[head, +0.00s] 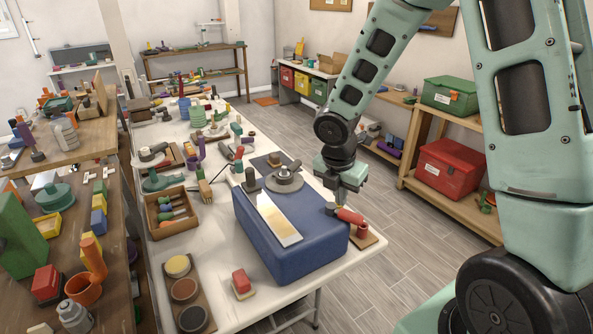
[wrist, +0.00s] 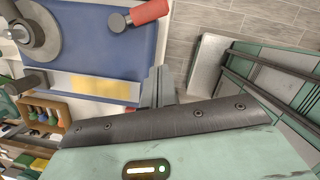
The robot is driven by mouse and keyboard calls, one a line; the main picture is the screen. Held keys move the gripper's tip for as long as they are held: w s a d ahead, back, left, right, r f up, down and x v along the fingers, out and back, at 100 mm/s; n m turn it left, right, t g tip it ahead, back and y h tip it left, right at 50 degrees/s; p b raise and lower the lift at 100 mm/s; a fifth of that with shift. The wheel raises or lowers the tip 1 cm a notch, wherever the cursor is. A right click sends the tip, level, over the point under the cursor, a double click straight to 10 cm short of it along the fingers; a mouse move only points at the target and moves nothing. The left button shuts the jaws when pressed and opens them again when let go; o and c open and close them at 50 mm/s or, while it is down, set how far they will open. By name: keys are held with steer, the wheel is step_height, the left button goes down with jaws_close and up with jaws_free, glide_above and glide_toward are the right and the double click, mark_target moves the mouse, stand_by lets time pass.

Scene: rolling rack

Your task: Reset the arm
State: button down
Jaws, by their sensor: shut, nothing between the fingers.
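My gripper (head: 342,198) hangs from the pale green arm at the right end of the white table, just beyond the blue block's right side in the head view. Its fingers are shut with nothing between them; in the wrist view they (wrist: 158,88) show together beside the end of a metal strip. In the head view a red cylinder with a dark end (head: 350,216) is close below the gripper. It also shows at the top of the wrist view (wrist: 150,12).
The blue block (head: 300,255) bears a metal strip (head: 278,222) and a round grey disc (head: 285,182). A wooden crate of tools (head: 163,232) is left of it. A shelf with a red box (head: 450,167) and green box (head: 450,95) stands right. The grey floor between is clear.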

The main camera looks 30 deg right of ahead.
steer(key=s+a+r+m+y+b, duration=0.1)
steer(key=s+a+r+m, duration=0.15)
steer(key=a, duration=0.35)
steer(key=s+a+r+m, duration=0.1)
steer(key=s+a+m, duration=0.3)
steer(key=a, duration=0.3)
steer(key=s+a+r+m+g+y+b, duration=0.1)
steer(key=s+a+r+m+y, duration=0.1)
steer(key=s+a+m, duration=0.6)
steer(key=s+a+r, duration=0.1)
steer(key=s+a, duration=0.1)
steer(key=s, duration=0.5)
steer(key=shift+a, duration=0.4)
